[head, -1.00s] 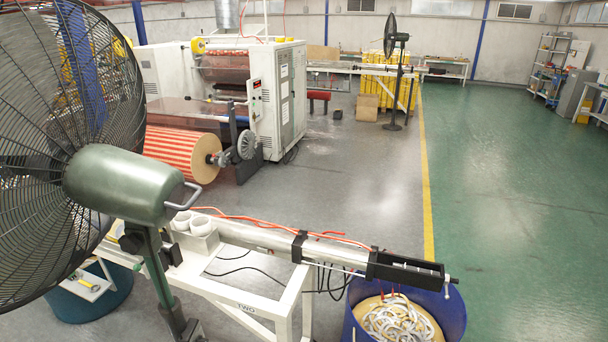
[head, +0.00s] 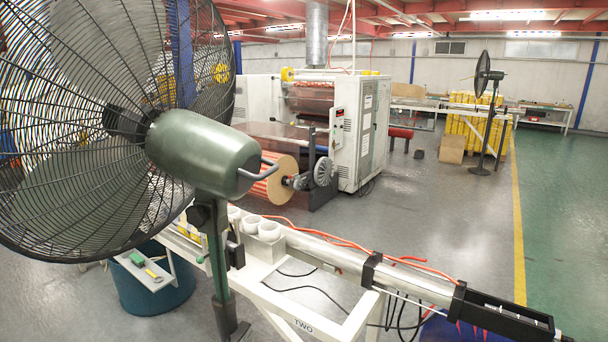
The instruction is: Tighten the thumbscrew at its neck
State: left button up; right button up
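A large pedestal fan fills the left of the head view, with a round black wire cage (head: 90,120) and a green motor housing (head: 203,153) with a grey loop handle at its back. Its dark post (head: 217,262) runs down from the housing. The neck (head: 207,215), where housing and post meet, is in view just below the motor. A small dark part (head: 235,248) sticks out beside the post there; I cannot tell whether it is the thumbscrew. Neither of my grippers is in view.
A white bench frame (head: 310,315) marked "TWO" stands right behind the fan post, carrying a long metal cylinder (head: 330,252) and white rolls (head: 265,230). A blue-green drum (head: 150,290) stands at left. A wrapping machine (head: 360,125) and second fan (head: 483,85) are farther back. Grey floor (head: 430,210) is open beyond the bench.

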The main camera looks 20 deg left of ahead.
aim_at(196, 217)
jog(key=u, duration=1.05)
